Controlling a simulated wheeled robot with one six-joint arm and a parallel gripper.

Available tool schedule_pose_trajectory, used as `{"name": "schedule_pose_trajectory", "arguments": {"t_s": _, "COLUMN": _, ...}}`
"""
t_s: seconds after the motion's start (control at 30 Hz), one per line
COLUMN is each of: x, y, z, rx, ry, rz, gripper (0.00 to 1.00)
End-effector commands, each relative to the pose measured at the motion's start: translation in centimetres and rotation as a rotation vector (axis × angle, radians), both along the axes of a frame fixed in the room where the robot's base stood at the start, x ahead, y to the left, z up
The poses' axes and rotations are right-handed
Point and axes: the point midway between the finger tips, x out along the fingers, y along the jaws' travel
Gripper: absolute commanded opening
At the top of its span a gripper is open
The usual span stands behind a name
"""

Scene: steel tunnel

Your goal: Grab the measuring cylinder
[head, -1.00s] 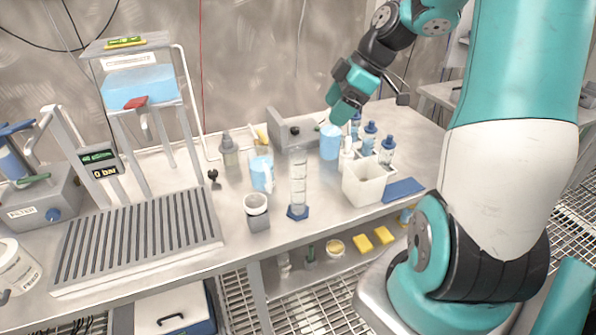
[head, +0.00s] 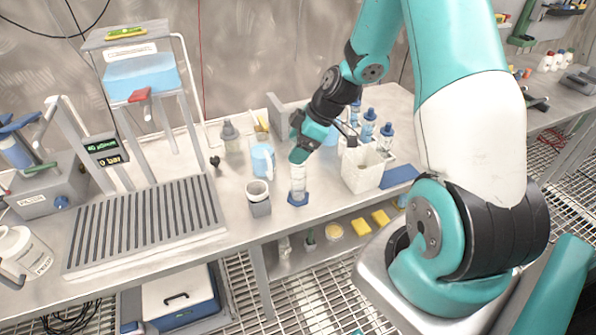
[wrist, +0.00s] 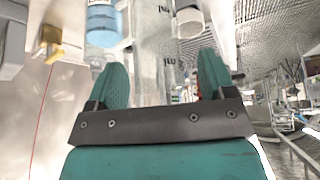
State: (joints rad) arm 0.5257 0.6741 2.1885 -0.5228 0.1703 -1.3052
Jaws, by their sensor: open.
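The measuring cylinder (head: 298,181) is clear with dark graduation marks and a blue base. It stands upright near the front edge of the bench in the head view. My gripper (head: 299,157) is at the cylinder's upper part, covering its top. In the wrist view the cylinder (wrist: 154,55) runs between the two teal fingers of my gripper (wrist: 166,80). The fingers are spread, with visible space on both sides of the cylinder. Whether a finger touches it cannot be told.
A grey and white cup (head: 259,198) and a blue mug (head: 262,160) stand left of the cylinder. A white square container (head: 362,170) and several blue-capped bottles (head: 386,135) stand to its right. A slotted drain plate (head: 145,225) covers the bench's left part.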

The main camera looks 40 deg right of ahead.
Motion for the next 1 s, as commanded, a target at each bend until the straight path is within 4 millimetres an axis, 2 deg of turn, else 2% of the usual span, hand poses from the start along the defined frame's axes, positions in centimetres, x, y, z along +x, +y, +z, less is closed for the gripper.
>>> {"name": "schedule_pose_trajectory", "arguments": {"t_s": 0.13, "x": 0.4, "y": 0.6, "z": -1.3, "rx": 0.000, "ry": 0.002, "rz": 0.000, "gripper": 0.76}}
{"name": "schedule_pose_trajectory", "arguments": {"t_s": 0.37, "x": 0.5, "y": 0.6, "z": -1.5, "rx": -0.001, "ry": -0.001, "rz": -0.001, "gripper": 0.76}}
{"name": "schedule_pose_trajectory", "arguments": {"t_s": 0.47, "x": 0.5, "y": 0.6, "z": -1.5, "rx": -0.001, "ry": -0.001, "rz": 0.000, "gripper": 0.58}}
{"name": "schedule_pose_trajectory", "arguments": {"t_s": 0.6, "x": 0.5, "y": 0.6, "z": -1.5, "rx": -0.001, "ry": -0.001, "rz": 0.000, "gripper": 0.26}}
{"name": "schedule_pose_trajectory", "arguments": {"t_s": 0.7, "x": 0.5, "y": 0.6, "z": -1.5, "rx": 0.000, "ry": -0.001, "rz": 0.000, "gripper": 0.07}}
{"name": "schedule_pose_trajectory", "arguments": {"t_s": 1.0, "x": 0.5, "y": 0.6, "z": -1.2, "rx": 0.000, "ry": -0.001, "rz": 0.000, "gripper": 0.07}}
